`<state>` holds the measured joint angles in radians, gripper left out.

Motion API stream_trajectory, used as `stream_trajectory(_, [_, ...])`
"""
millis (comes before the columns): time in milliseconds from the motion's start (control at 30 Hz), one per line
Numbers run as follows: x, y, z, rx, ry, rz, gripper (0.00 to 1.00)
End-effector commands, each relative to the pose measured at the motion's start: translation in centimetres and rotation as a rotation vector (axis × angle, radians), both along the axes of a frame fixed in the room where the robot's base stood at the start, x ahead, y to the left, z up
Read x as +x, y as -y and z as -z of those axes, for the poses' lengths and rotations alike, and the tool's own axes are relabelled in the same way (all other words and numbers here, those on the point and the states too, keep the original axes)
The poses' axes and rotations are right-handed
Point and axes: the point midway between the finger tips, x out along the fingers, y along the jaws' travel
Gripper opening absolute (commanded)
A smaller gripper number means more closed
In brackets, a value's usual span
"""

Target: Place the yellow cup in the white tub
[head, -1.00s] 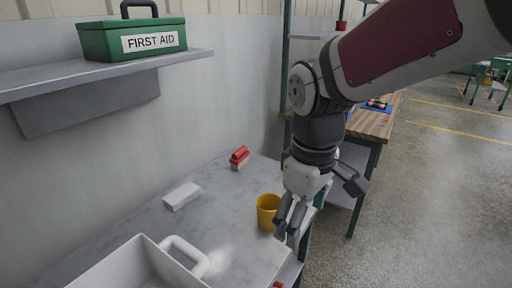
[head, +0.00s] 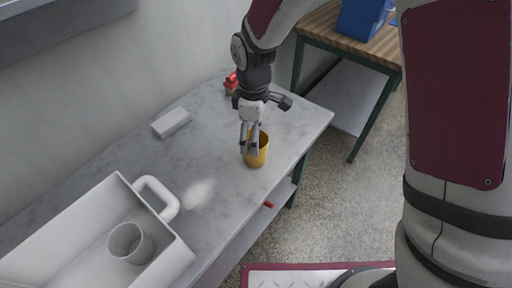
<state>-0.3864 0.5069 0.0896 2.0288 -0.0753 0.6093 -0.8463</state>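The yellow cup (head: 262,157) stands upright on the grey marbled table near its right edge. My gripper (head: 249,149) points down at the cup's left side, its fingers overlapping the cup and rim in the picture. I cannot tell whether a finger is inside the cup or whether they press on it. The white tub (head: 168,266) is at the lower left of the table, with a loop handle on its right end. The picture edge cuts off part of it. A pale grey cup (head: 127,243) is inside the tub.
A white block (head: 171,123) and a red-topped brush (head: 230,83) lie toward the wall. The table (head: 215,215) is clear between the yellow cup and the tub. A wooden-topped bench (head: 332,30) with a blue bin (head: 362,18) stands behind.

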Motion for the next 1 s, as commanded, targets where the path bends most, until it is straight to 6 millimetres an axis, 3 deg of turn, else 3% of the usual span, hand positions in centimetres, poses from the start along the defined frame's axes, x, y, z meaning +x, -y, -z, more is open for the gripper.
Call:
stream_trajectory(100, [-0.1,0.0,2.0,-0.001,-0.003,0.0,0.78])
stream_trajectory(367, [0.0,0.1,3.7,-0.001,0.0,0.001,0.78])
stream_trajectory(700, [0.1,0.2,8.0,-0.001,-0.001,0.001,0.78])
stream_trajectory(1000, [0.2,0.2,8.4,0.0,0.001,0.001,0.78])
